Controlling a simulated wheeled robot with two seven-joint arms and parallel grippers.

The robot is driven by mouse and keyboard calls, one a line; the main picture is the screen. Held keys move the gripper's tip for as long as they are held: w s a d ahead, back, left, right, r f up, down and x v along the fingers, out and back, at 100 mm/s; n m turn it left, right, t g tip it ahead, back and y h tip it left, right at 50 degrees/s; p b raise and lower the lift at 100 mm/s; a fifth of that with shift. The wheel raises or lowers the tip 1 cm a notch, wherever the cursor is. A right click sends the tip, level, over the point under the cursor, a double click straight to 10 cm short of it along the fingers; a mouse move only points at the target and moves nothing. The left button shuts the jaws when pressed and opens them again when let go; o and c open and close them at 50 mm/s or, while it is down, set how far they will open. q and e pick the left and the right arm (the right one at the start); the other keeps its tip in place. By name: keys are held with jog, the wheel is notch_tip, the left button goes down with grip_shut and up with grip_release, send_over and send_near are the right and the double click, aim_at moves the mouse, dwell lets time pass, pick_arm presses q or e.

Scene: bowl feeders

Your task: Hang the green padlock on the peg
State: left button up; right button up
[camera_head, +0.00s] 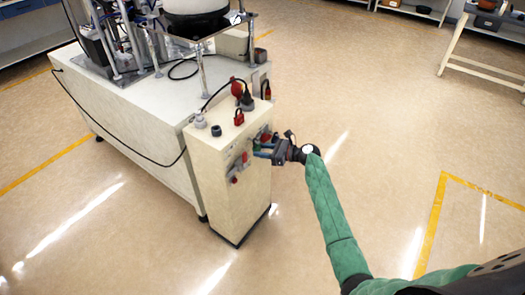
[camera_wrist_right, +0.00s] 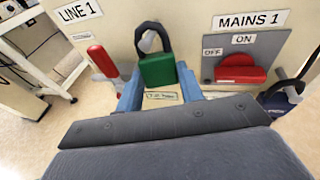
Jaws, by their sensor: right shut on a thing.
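The green padlock (camera_wrist_right: 157,69) has a dark shackle and is upright in the right wrist view. My right gripper (camera_wrist_right: 158,85) is shut on its body, with one blue finger on each side. The shackle stands up above the fingers in front of the pale cabinet face; I cannot tell whether it touches anything. In the head view my right gripper (camera_head: 262,148) is at the right side of the pale control cabinet (camera_head: 238,200), and the padlock is barely visible there. My left gripper is not in view.
A red handle (camera_wrist_right: 102,62) by the LINE 1 label is left of the padlock. The red MAINS 1 switch (camera_wrist_right: 240,69) is to its right, by the ON label. A red padlock (camera_head: 239,118) stands on the cabinet top. The floor right of the cabinet is clear.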

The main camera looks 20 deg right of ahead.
jog(key=o, duration=1.2)
jog(key=shift+c, duration=0.2)
jog(key=shift+d, duration=0.1)
